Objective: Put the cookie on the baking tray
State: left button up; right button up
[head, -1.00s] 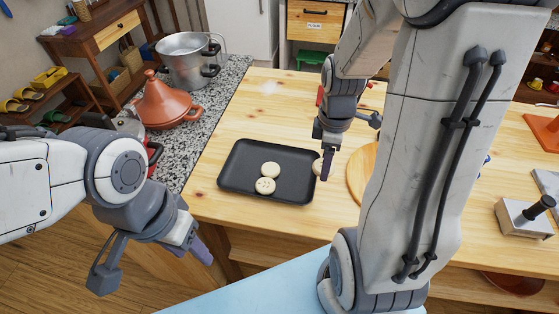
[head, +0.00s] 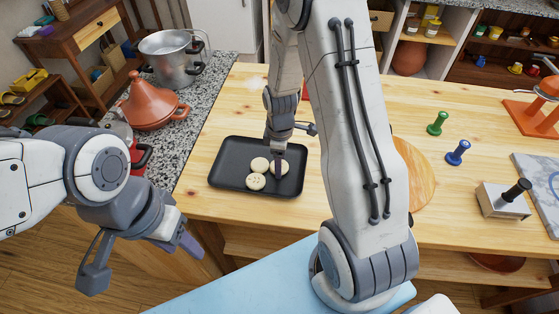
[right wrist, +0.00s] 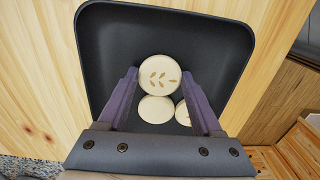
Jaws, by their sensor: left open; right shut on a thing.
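The black baking tray (head: 222,178) lies on the wooden table. Two round pale cookies, an upper one (head: 259,165) and a lower one (head: 256,182), rest on it. My right gripper (head: 279,162) reaches down over the tray's right part, shut on a third cookie (head: 281,170). In the right wrist view this cookie (right wrist: 160,75), with slit-like marks on top, sits between the fingertips, close beside the other two. I cannot tell whether it touches the tray's floor. My left gripper (head: 150,265) is open and empty, low at the left, off the table's front edge.
A round wooden board (head: 415,178) lies right of the tray, partly behind my right arm. Green (head: 437,123) and blue (head: 458,152) pegs stand further right, near a metal block with a black handle (head: 503,200). An orange tagine (head: 151,105) and a steel pot (head: 172,58) stand on the granite counter.

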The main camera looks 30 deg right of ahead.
jog(key=shift+f, duration=0.2)
jog(key=o, duration=1.3)
jog(key=shift+o, duration=0.2)
jog(key=shift+r, duration=0.1)
notch_tip(320, 180, up, 12)
jog(key=b, duration=0.1)
jog(key=s+a+r+m, duration=0.1)
jog(key=s+a+r, duration=0.1)
jog(key=s+a, duration=0.3)
jog(key=s+a+r, duration=0.2)
jog(key=a, duration=0.5)
jog(key=s+a+r+m+y, duration=0.1)
jog(key=s+a+m, duration=0.2)
jog(key=s, duration=1.1)
jog(key=a, duration=0.3)
jog(key=shift+a+r, duration=0.15)
